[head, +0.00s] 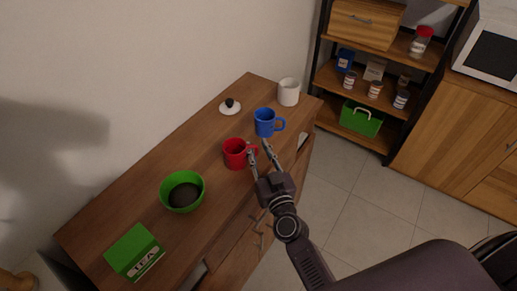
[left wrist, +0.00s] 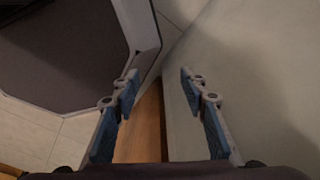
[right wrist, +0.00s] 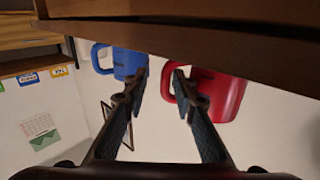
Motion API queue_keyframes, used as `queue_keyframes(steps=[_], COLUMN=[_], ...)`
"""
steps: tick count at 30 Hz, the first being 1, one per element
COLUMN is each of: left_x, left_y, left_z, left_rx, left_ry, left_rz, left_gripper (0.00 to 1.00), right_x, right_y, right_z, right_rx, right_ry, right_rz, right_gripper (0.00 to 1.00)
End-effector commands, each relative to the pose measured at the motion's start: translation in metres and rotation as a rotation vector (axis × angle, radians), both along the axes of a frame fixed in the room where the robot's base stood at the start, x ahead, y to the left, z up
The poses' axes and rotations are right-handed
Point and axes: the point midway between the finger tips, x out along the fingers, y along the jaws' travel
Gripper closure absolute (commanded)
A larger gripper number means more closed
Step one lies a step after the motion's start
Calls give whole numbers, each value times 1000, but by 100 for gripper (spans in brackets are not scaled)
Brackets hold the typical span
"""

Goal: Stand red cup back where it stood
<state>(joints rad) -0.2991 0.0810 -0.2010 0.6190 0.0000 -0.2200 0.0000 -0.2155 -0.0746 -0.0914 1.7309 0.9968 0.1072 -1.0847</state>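The red cup (head: 235,154) stands upright on the wooden cabinet top, its handle toward my right gripper (head: 260,152). That gripper is open, with its fingertips close beside the handle. In the right wrist view, the picture is upside down. The red cup (right wrist: 220,95) is behind the right-hand finger, which partly hides the handle. I cannot tell whether they touch. The gap between the fingers (right wrist: 160,82) is empty. My left gripper (left wrist: 160,85) is open and empty, away from the cup.
A blue cup (head: 265,122) stands close behind the red one. A white cup (head: 289,92), a white lid (head: 230,107), a green bowl (head: 182,193) and a green box (head: 134,251) share the cabinet top (head: 150,175). A shelf (head: 345,90) stands at the back right.

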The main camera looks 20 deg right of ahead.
Motion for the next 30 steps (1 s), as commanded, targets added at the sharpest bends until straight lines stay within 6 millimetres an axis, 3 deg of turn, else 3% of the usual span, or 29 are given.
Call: queue_keyframes(steps=[8,14,24,30], left_x=[0,-1,-1,0], left_y=[0,0,0,0], left_z=[4,-2,-13,-17], left_rx=[0,0,0,0], left_ry=[1,1,1,0], left_rz=[0,1,1,2], left_gripper=[60,60,60,60], right_x=[-1,-29,-93,-114], right_y=[0,1,2,2], right_z=[5,1,1,2], right_rx=[1,-1,-1,-1], right_ry=[0,3,3,1], right_rz=[1,1,2,1], right_gripper=[75,75,75,75])
